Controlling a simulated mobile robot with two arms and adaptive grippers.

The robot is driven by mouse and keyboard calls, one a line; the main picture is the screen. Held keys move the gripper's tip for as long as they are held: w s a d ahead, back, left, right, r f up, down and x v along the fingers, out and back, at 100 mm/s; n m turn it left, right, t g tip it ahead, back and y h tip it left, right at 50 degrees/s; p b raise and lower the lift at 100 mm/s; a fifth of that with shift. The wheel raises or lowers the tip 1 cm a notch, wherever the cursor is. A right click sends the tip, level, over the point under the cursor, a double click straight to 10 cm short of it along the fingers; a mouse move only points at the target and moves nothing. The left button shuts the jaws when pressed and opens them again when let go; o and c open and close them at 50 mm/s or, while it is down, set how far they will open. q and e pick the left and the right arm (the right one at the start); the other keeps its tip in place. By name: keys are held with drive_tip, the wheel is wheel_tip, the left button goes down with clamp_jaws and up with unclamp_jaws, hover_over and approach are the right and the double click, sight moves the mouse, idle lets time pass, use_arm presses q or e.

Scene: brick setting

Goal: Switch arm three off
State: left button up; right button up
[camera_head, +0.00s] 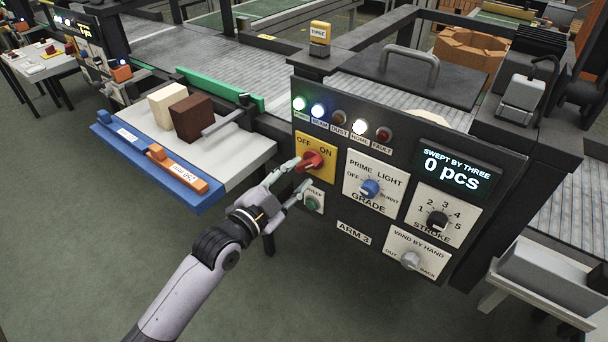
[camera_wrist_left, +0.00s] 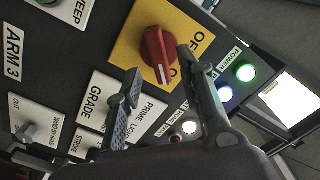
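The red rotary knob (camera_head: 313,160) sits on a yellow OFF/ON plate (camera_head: 325,174) at the upper left of the ARM 3 panel (camera_head: 330,213). The knob also shows in the left wrist view (camera_wrist_left: 158,52), its white-marked end turned toward the ON side. My left gripper (camera_head: 302,173) is open at the knob, one finger on each side of it in the wrist view. I cannot tell whether either finger touches it. The green power lamp (camera_head: 299,104) is lit. My right gripper is not in view.
Below the knob is a green SWEEP button (camera_head: 312,203), close to the lower finger. To the right are the blue GRADE knob (camera_head: 370,188), the black STROKE knob (camera_head: 437,220) and a display (camera_head: 455,172) reading 0 pcs. A tray (camera_head: 235,160) with two blocks stands left.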

sight(306, 168)
use_arm(q)
drive_tip(key=shift+b+x, duration=0.45)
drive_tip(key=shift+x, duration=1.3)
drive_tip(key=shift+c, duration=0.6)
clamp_jaws()
